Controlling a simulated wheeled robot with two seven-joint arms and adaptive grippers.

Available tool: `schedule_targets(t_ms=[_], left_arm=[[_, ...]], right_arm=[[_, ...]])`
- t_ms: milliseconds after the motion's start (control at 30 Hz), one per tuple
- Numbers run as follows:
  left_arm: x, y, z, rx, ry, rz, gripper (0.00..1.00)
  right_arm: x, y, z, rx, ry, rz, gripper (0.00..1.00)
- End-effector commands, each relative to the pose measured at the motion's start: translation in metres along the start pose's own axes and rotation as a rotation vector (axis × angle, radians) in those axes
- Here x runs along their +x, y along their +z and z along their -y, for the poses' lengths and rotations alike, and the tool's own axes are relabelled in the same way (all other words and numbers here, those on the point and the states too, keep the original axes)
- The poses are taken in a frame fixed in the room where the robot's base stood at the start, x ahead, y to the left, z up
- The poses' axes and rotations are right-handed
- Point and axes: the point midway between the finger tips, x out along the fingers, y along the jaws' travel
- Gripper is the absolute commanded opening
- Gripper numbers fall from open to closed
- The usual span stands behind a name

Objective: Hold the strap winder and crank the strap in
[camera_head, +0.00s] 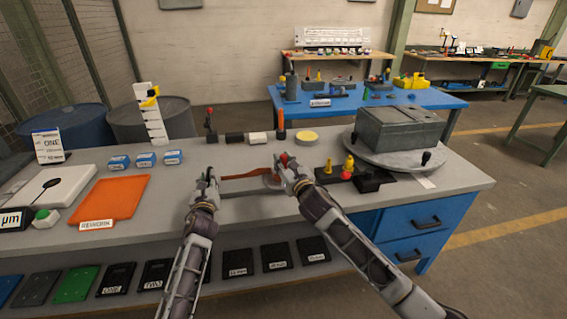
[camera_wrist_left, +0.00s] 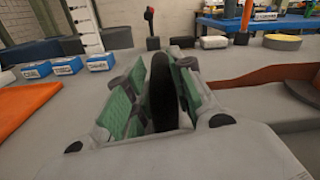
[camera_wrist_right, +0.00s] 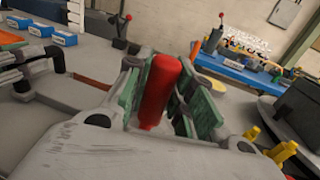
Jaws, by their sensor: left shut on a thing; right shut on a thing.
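The rust-brown strap (camera_head: 245,176) runs across the bench between my two grippers. It also shows in the left wrist view (camera_wrist_left: 268,77) and partly in the right wrist view (camera_wrist_right: 90,83). My left gripper (camera_head: 210,177) is shut on an upright black grip (camera_wrist_left: 162,95), which seems to belong to the strap winder. My right gripper (camera_head: 285,165) is shut on a red crank knob (camera_wrist_right: 159,90), upright between its green finger pads. A grey rounded part (camera_head: 271,183) at the strap's right end lies beside my right gripper. The rest of the winder is mostly hidden by my grippers.
An orange mat (camera_head: 120,190) and several blue boxes (camera_head: 146,160) lie to the left. A round turntable (camera_head: 383,158) with a grey case (camera_head: 397,128) stands to the right. Yellow and red knobs (camera_head: 349,165) on a dark base stand close to my right gripper.

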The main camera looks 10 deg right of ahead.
Motion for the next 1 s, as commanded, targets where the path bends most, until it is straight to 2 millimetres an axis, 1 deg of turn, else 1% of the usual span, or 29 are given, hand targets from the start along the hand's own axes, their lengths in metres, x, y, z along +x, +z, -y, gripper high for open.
schedule_targets(t_ms=[33, 567, 1000], left_arm=[[0.0, 0.003, 0.001, -0.007, -0.002, 0.004, 0.0], [0.0, 0.003, 0.001, -0.006, -0.002, 0.004, 0.0], [0.0, 0.003, 0.002, -0.006, -0.003, 0.005, 0.0]], right_arm=[[0.0, 0.0, 0.0, 0.0, 0.0, 0.0, 0.0], [0.001, -0.001, -0.002, 0.0, -0.018, -0.003, 0.0], [0.004, -0.003, -0.012, 0.0, -0.13, -0.008, 0.0]])
